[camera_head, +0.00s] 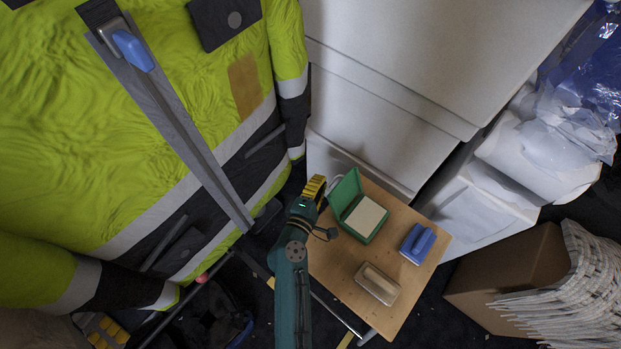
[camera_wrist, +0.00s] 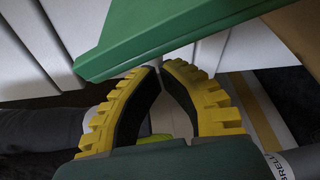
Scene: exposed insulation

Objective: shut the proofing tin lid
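The proofing tin is the open green box (camera_head: 366,238) with a pale inside on the wooden table. Its green lid (camera_head: 345,193) stands raised on the left side of the box. In the wrist view the lid (camera_wrist: 170,32) crosses the top, just beyond the fingertips. My gripper (camera_head: 318,185) has yellow ribbed fingers and is just left of the raised lid, on its outer side. In the wrist view the two fingertips (camera_wrist: 161,68) come together with nothing seen held between them. I cannot tell whether they touch the lid.
The small wooden table (camera_head: 336,256) also holds a blue block-like object (camera_head: 417,243) and a beige-topped case (camera_head: 377,284). White cabinets (camera_head: 375,130) rise behind it. A large yellow-green jacket (camera_head: 130,130) fills the left. A cardboard box (camera_head: 510,275) stands at right.

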